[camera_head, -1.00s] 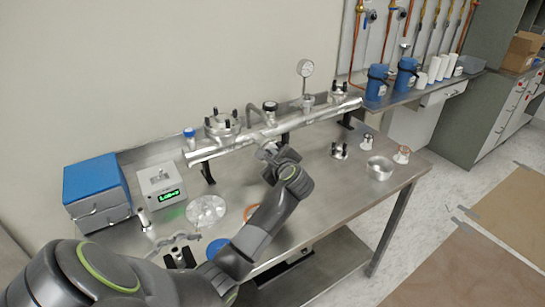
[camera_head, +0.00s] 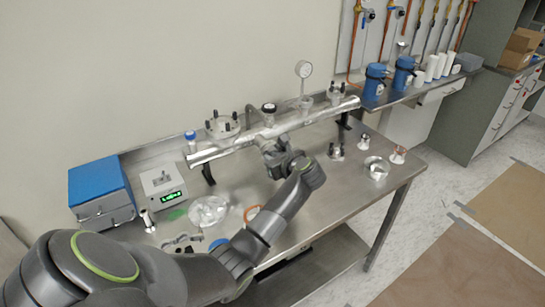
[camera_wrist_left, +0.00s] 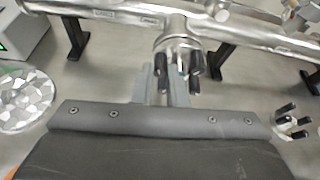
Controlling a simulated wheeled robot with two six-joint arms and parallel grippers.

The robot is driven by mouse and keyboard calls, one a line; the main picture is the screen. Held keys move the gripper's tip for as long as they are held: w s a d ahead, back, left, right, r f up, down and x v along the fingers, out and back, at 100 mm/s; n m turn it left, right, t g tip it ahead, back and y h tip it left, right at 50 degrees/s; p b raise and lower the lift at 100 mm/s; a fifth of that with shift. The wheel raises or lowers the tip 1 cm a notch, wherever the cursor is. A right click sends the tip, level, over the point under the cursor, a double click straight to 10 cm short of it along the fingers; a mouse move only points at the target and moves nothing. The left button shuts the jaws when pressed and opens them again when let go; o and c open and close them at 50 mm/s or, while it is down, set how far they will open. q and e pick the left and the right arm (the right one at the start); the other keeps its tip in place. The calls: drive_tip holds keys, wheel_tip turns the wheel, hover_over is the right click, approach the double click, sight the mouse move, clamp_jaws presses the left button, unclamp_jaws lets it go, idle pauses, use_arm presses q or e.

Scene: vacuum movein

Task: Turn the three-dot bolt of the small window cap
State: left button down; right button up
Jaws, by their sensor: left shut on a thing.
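In the left wrist view, a small round metal cap (camera_wrist_left: 176,43) sits on the front port of the long silver tube, with several black bolts around it. My left gripper (camera_wrist_left: 163,88) has its two grey fingers shut on one black bolt (camera_wrist_left: 163,76) at the cap's lower left; another black bolt (camera_wrist_left: 194,83) is beside it. Dots on the bolts are too small to make out. In the head view, my left gripper (camera_head: 277,158) is just below the tube (camera_head: 280,128) and hides the cap. My right gripper is not in view.
The tube carries a large flanged port (camera_head: 222,126), a gauge (camera_head: 304,70) and another flange (camera_head: 337,93). A bolted part (camera_head: 336,151) and a metal ring (camera_head: 376,169) stand on the table at right. A blue box (camera_head: 101,187) is at left. The table front is partly clear.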

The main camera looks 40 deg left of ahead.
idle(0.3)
use_arm(q)
drive_tip(key=c, duration=1.4)
unclamp_jaws()
drive_tip(key=shift+c, duration=0.2)
drive_tip(key=b+v, duration=0.3)
drive_tip(key=v, duration=1.4)
drive_tip(key=shift+d+r, duration=0.2)
drive_tip(key=shift+r, duration=0.05)
drive_tip(key=shift+w, duration=0.1)
